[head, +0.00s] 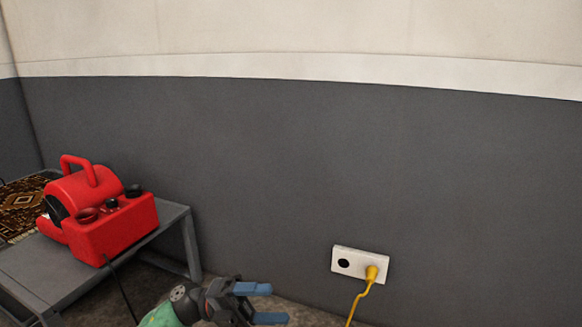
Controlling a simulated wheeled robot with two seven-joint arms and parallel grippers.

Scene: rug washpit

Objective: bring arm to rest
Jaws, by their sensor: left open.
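My left gripper (262,303) is at the bottom centre of the head view, low and near the floor in the picture. Its two blue fingers are apart, pointing right, with nothing between them. The green and dark end of my left arm (180,303) comes in from the bottom edge. My right gripper is not in view.
A red blower (113,228) with a handle and dark knobs stands on a grey table (185,222) at left, beside a patterned rug (20,207). Its black cord hangs down. A white wall outlet (343,252) holds a yellow plug (371,273) with a yellow cord.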

